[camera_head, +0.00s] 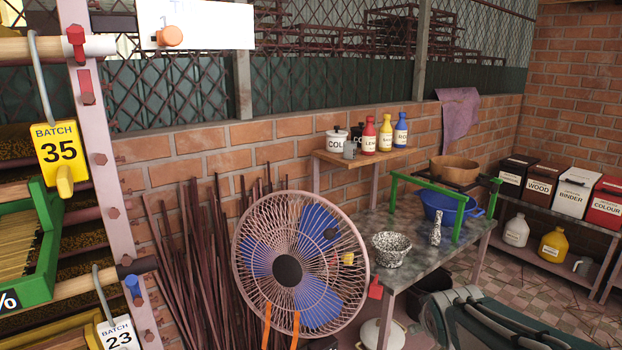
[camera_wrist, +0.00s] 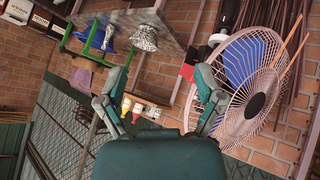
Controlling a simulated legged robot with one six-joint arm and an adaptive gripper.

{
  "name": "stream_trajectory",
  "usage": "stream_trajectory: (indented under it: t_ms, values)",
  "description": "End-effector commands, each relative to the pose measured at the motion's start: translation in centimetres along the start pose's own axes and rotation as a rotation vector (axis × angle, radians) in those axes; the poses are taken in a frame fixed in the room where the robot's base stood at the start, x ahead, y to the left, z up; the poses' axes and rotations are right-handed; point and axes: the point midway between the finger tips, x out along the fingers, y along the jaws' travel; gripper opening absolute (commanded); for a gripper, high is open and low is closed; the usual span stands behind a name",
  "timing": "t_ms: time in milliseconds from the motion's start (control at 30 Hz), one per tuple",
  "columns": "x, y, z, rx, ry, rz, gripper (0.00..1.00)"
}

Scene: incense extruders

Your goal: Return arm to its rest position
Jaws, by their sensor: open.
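My gripper (camera_wrist: 160,88) shows in the wrist view with its two grey-green fingers spread apart and nothing between them. The wrist picture is tilted, with the table at the top and the brick wall behind the fingers. In the head view, part of my gripper and arm (camera_head: 492,322) shows at the lower right, in front of the table's right end and the tiled floor. No object is seen in its grasp.
A pink-caged fan (camera_head: 287,270) stands left of the table (camera_head: 395,225), which bears a speckled bowl (camera_head: 391,248), blue basin (camera_head: 450,207) and green frame (camera_head: 459,222). A shelf of boxes (camera_head: 571,192) stands right. A rack (camera_head: 104,180) stands left. Tiled floor (camera_head: 530,285) is open at right.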

Motion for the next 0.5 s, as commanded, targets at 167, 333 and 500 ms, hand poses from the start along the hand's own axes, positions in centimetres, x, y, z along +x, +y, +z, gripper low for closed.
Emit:
stream_trajectory:
  t_ms: [167,333,500]
  values:
    - [-5.9,-2.4,2.9,0.120,-0.063,-0.047,0.86]
    - [-10.8,-5.2,6.5,0.227,-0.132,-0.112,0.86]
    - [-14.2,-7.6,9.7,0.303,-0.192,-0.175,0.86]
